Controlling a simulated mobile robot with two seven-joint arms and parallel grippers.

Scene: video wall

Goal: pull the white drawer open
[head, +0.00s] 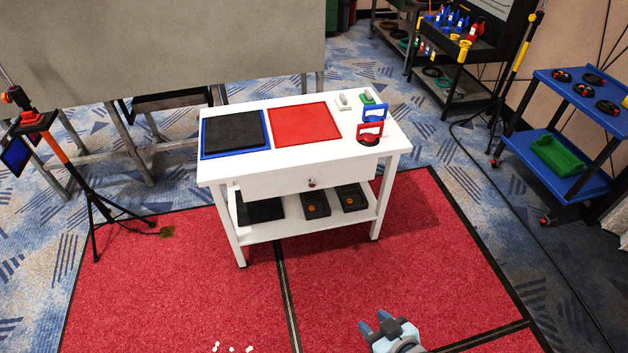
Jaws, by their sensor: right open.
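The white drawer (283,184) is in the front of a white table (285,100) in the middle of the head view. Its front looks flush with the table, and a small round knob (311,183) sits near its centre. My right gripper (375,325) is at the bottom of the view, open and empty, in front of the table and well apart from the knob. My left gripper is not in view.
On the table lie a black pad (235,132), a red mat (305,124) and blue and red handled tools (372,124). The lower shelf (300,225) holds dark trays. A tripod (95,200) stands left, a blue cart (565,165) right.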

